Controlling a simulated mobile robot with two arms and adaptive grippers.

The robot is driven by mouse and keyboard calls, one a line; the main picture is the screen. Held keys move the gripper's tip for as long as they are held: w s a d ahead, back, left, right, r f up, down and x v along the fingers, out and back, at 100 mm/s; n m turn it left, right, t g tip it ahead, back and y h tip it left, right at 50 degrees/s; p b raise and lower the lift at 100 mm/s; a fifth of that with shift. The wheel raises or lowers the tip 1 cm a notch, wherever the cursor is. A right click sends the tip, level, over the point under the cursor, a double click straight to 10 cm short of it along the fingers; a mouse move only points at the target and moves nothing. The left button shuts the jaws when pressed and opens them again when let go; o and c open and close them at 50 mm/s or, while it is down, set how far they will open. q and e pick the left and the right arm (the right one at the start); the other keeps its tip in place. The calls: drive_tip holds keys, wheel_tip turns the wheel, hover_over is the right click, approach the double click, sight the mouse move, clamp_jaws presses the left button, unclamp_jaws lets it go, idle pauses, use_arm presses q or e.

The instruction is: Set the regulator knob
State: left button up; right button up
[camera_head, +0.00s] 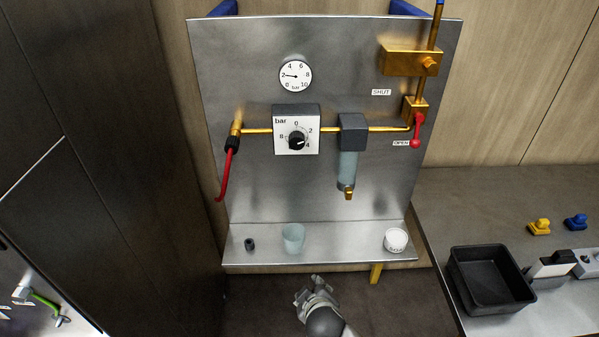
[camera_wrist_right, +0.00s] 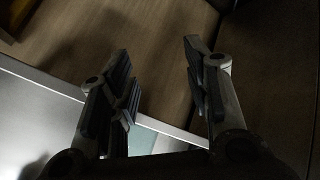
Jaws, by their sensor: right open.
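The regulator knob (camera_head: 297,141) is black and round with a white mark that seems to point toward 4. It sits on a white dial plate marked "bar" (camera_head: 284,147), under a dark block on the steel panel. The round pressure gauge (camera_head: 295,76) above it has its needle near 2. My right gripper (camera_head: 309,288) is below the panel's shelf, well below the knob and apart from it. In the right wrist view my right gripper (camera_wrist_right: 157,62) is open with nothing between its fingers. The knob is not in the wrist view. My left gripper is not in view.
The shelf (camera_head: 265,255) carries a small dark cylinder (camera_head: 250,244), a translucent cup (camera_head: 293,237) and a white cup (camera_head: 396,240). A red hose (camera_head: 226,172) hangs left; a red lever (camera_head: 417,131) is right. A black bin (camera_head: 489,280) stands on the right bench.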

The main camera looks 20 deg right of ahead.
drive_tip(key=w+a+r+t+h, duration=0.1)
drive_tip(key=w+r+t, duration=0.15)
drive_tip(key=r, duration=1.05)
drive_tip(key=w+a+r+t+h, duration=0.1)
drive_tip(key=w+r+t, duration=0.15)
drive_tip(key=r, duration=1.05)
drive_tip(key=t+h, duration=0.1)
drive_tip(key=t, duration=0.3)
approach(297, 145)
drive_tip(key=w, duration=0.2)
drive_tip(key=x, duration=0.7)
drive_tip(key=shift+d+r+b, duration=0.15)
drive_tip(key=shift+d+b, duration=0.15)
drive_tip(key=shift+w, duration=0.15)
drive_tip(key=shift+c, duration=0.6)
drive_tip(key=c, duration=0.5)
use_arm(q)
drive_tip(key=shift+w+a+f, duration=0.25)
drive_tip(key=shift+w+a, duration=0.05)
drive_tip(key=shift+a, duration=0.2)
use_arm(e)
drive_tip(key=shift+m, duration=0.3)
